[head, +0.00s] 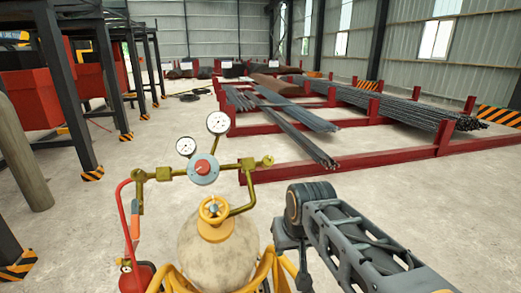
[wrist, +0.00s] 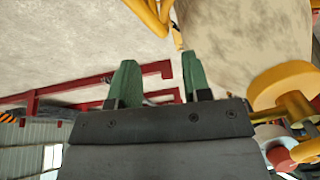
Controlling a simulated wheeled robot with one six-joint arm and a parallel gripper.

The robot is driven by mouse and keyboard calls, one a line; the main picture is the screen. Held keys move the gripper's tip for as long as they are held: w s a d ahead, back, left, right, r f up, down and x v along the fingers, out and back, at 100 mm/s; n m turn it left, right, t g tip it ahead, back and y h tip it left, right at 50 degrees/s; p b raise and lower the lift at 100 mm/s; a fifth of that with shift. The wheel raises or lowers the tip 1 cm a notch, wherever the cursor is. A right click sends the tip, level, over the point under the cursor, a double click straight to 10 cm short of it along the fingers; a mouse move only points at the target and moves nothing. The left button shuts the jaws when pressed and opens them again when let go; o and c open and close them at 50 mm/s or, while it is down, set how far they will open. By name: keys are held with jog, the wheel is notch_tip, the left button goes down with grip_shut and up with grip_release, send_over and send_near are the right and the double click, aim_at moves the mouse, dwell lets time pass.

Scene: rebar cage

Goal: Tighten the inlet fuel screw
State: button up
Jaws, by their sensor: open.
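My gripper (wrist: 159,80) shows in the wrist view as two green fingers, apart and empty. A pale round tank (head: 217,255) stands upright in the head view, with a yellow valve knob (head: 213,209) on top. Above it, a regulator has a blue-grey disc with a red centre (head: 203,168) and brass fittings to the left (head: 160,174) and right (head: 248,162). I cannot tell which part is the inlet fuel screw. In the wrist view the tilted scene shows the tank (wrist: 240,30) and yellow knob (wrist: 285,84) right of my fingers, apart from them.
Two gauges (head: 218,123) (head: 186,147) rise above the regulator. A red hose (head: 122,200) and orange-handled torch (head: 134,222) hang at its left. A yellow frame (head: 178,280) surrounds the tank. Red racks with steel bars (head: 300,118) lie behind. Floor between is clear.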

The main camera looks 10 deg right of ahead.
jog(key=m+y+p, duration=0.1)
jog(key=p, duration=0.6)
send_near(269, 159)
notch_tip(269, 159, up, 3)
jog(key=s, duration=0.2)
jog(key=shift+t, duration=0.3)
jog(key=p+x, duration=0.1)
jog(key=x, duration=1.2)
jog(key=shift+d+f, duration=0.1)
jog(key=shift+d, duration=0.05)
jog(key=c, duration=0.6)
jog(key=shift+c, duration=0.2)
